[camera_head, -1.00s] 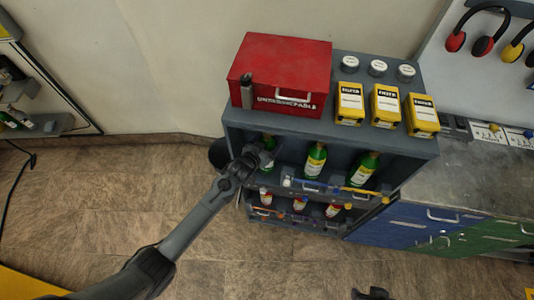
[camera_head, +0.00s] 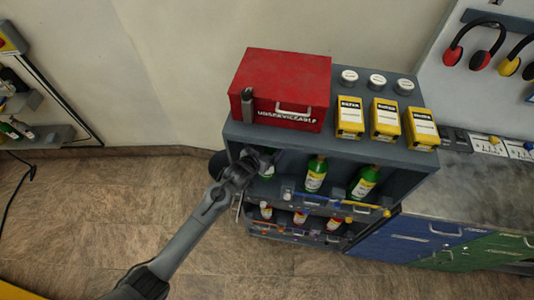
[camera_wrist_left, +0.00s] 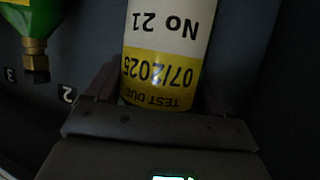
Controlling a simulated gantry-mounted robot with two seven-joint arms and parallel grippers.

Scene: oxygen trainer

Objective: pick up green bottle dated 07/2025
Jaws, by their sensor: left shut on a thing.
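The green bottle dated 07/2025 fills the upper middle of the left wrist view (camera_wrist_left: 165,40). Its white and yellow label reads upside down "No 21" and "TEST DUE 07/2025". My left gripper (camera_wrist_left: 150,100) is shut on it, one finger on each side. In the head view my left gripper (camera_head: 252,165) is at the left compartment of the upper shelf, and little of the held bottle (camera_head: 267,171) shows behind it. Two other green bottles, a middle one (camera_head: 316,174) and a right one (camera_head: 364,182), lean in the same shelf. My right gripper is not in view.
The grey cabinet (camera_head: 232,133) carries a red box (camera_head: 283,85), yellow filter boxes (camera_head: 385,118) and white-lidded cans (camera_head: 377,82). A bar with blue and yellow parts (camera_head: 340,203) crosses the shelf front. Red and white bottles (camera_head: 300,217) stand below.

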